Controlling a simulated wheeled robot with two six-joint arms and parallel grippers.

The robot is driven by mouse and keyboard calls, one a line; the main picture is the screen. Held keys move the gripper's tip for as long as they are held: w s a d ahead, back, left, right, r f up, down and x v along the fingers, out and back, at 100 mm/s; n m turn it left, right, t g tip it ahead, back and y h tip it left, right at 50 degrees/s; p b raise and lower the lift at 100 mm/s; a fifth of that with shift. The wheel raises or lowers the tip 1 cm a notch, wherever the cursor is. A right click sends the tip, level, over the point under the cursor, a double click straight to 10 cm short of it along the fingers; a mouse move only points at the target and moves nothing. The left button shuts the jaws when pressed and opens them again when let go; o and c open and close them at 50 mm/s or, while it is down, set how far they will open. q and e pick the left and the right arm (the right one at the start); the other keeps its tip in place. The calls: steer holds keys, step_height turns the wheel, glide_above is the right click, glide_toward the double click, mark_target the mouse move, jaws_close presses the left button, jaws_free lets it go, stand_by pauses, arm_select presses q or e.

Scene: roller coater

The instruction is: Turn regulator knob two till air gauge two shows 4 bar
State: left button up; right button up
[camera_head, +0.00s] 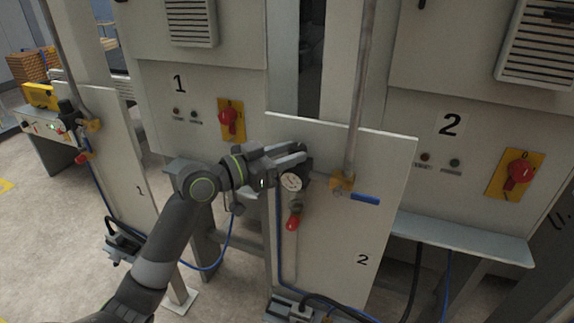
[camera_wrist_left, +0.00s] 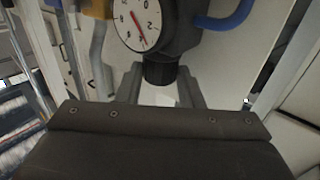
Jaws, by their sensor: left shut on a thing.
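My left gripper (camera_head: 302,158) reaches in from the left to the top of the regulator on the panel marked 2 (camera_head: 363,259). In the left wrist view its fingers (camera_wrist_left: 160,90) are shut on either side of the black regulator knob two (camera_wrist_left: 160,73). The knob is mostly hidden by the gripper in the head view. Round white air gauge two (camera_head: 291,181) sits just below the gripper; in the wrist view the gauge (camera_wrist_left: 137,22) is partly cut off at the top. Its red needle points to the lower right of the dial there; the exact reading is too small to tell.
A red-ended fitting (camera_head: 292,223) hangs below the gauge. A blue-handled valve (camera_head: 364,198) and a vertical pipe (camera_head: 358,90) are close at right. Panel 1 (camera_head: 125,170) stands at left with its own regulator (camera_head: 68,112). Red rotary switches (camera_head: 520,172) are on the cabinets behind.

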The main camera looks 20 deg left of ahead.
stand_by(0.4)
arm_select(q)
steer(key=shift+f, duration=0.1)
steer(key=o, duration=1)
steer(key=shift+w+d, duration=0.1)
steer(key=shift+c, duration=0.2)
